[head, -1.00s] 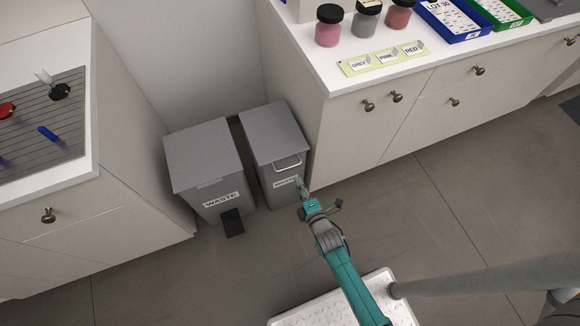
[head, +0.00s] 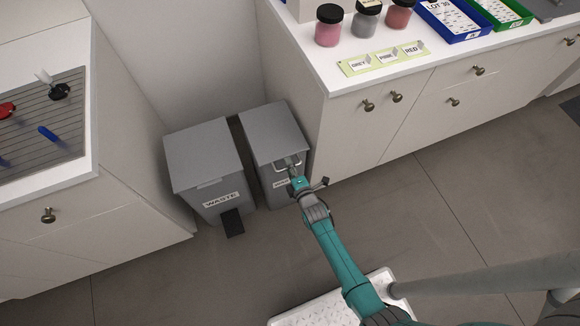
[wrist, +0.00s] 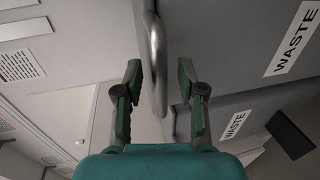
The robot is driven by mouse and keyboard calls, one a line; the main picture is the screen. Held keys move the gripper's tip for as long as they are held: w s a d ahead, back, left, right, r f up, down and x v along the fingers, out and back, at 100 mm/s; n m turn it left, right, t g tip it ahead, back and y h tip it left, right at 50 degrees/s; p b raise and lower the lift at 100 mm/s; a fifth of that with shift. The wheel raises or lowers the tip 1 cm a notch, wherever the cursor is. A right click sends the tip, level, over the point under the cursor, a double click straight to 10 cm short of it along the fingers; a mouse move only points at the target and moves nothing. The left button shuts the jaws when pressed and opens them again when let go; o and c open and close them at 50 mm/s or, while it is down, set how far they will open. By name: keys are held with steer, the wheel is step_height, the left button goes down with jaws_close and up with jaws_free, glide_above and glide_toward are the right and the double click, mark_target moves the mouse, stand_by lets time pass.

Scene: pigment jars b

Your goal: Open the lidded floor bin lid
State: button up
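Two grey lidded bins labelled WASTE stand side by side on the floor in the head view. The right bin (head: 266,181) has a closed grey lid (head: 272,130) with a metal loop handle (head: 279,167) at its front edge. The left bin (head: 222,203) has a closed lid (head: 202,155) and a black pedal (head: 232,223) at its foot. My gripper (head: 291,167) is at the handle of the right bin. In the wrist view my gripper (wrist: 160,76) is open, with the handle bar (wrist: 157,60) between its fingers, seemingly clear of both. My gripper partly hides the handle and label in the head view.
A white cabinet (head: 365,140) stands close to the right bin, with jars and trays on its top. Another counter (head: 120,205) stands left of the bins. The floor (head: 420,220) in front of the right cabinet is clear.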

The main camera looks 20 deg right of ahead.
jaws_close()
